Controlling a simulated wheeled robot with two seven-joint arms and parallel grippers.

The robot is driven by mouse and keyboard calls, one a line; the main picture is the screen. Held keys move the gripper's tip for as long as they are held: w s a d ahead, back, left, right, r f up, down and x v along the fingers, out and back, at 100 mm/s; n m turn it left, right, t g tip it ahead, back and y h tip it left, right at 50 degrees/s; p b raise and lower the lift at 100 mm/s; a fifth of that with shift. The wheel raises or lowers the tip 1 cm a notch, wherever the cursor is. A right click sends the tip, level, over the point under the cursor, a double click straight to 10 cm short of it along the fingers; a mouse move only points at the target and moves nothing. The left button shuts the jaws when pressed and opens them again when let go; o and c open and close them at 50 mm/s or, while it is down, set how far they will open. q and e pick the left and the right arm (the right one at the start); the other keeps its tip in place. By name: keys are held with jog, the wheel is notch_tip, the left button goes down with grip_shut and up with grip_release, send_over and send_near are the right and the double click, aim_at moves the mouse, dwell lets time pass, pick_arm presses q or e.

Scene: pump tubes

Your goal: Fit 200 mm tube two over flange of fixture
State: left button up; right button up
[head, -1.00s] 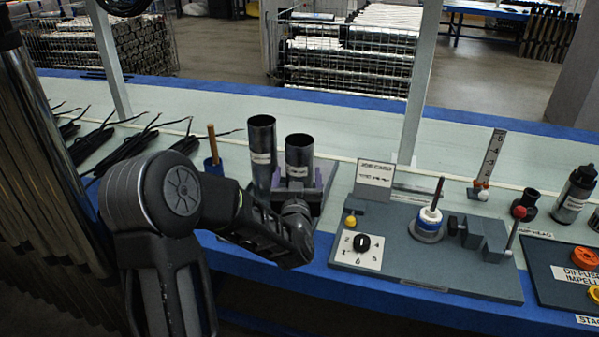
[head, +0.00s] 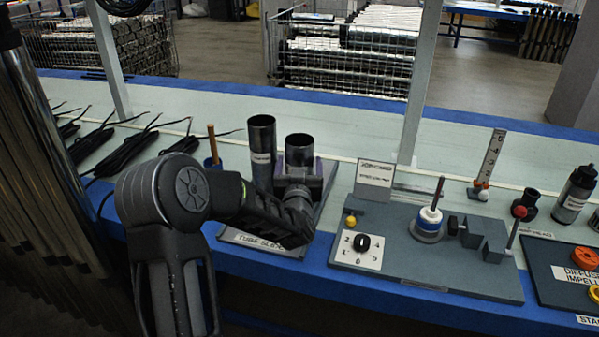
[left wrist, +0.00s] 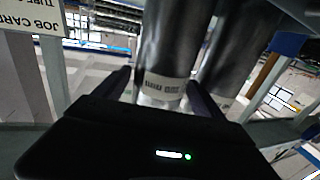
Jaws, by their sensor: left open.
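Two upright dark metal tubes with white labels stand on the tube board: a taller tube (head: 262,140) on the left and a shorter tube (head: 299,142) on the right. Which one is tube two cannot be read. My right gripper is out of view.
A job card (head: 374,174) stands at the fixture's back left, with a numbered dial plate (head: 360,250) in front. A wooden-handled tool (head: 212,148) stands left of the tubes. Black cable bundles lie further left. Bench space behind the tubes is clear.

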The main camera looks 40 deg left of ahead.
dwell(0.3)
pick_arm(q)
jog(key=shift+r, duration=0.1)
jog(key=c, duration=1.7)
